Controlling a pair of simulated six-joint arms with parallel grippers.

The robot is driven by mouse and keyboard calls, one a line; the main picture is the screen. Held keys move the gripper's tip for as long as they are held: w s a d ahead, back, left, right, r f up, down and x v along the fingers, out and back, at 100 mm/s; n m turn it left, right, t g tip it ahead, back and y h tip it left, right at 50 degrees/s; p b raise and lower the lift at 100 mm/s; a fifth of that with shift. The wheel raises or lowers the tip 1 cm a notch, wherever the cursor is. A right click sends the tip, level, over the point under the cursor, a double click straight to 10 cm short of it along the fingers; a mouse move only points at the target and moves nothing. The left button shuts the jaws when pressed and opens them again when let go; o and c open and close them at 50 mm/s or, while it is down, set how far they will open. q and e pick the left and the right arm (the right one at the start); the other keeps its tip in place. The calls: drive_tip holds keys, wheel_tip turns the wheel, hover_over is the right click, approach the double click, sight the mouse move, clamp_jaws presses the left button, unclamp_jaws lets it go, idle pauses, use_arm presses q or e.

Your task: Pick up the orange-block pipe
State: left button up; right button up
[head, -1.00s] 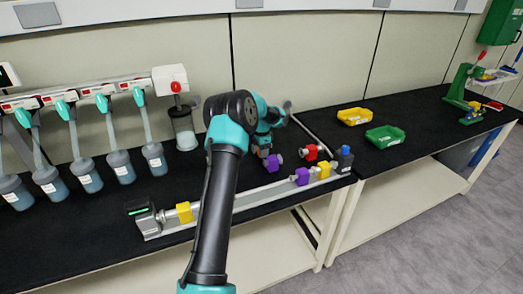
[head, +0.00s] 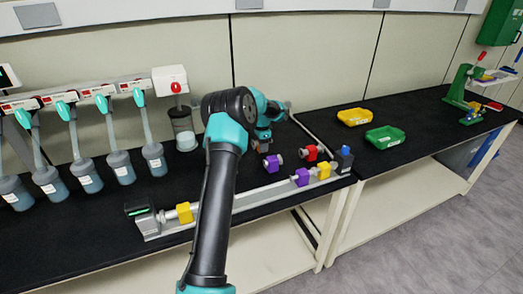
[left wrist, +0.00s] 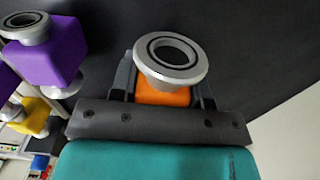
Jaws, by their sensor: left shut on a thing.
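The orange-block pipe (left wrist: 163,97) is between the two fingers of my left gripper (head: 263,143), with its round grey flange facing the left wrist camera. The left gripper is shut on the orange block. In the head view the gripper is over the black bench, behind and left of a purple-block pipe (head: 271,162), and the held pipe is mostly hidden. My right gripper is not in view.
A red-block pipe (head: 311,153) lies right of the purple one. A rail (head: 255,199) along the bench front holds yellow and purple blocks. Yellow (head: 355,117) and green (head: 385,137) bins stand right. Flasks (head: 122,166) hang at left.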

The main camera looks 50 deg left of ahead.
use_arm(q)
wheel_tip(320, 180, up, 7)
drive_tip(key=shift+r, duration=0.1)
idle(0.5)
drive_tip(key=shift+d, duration=0.1)
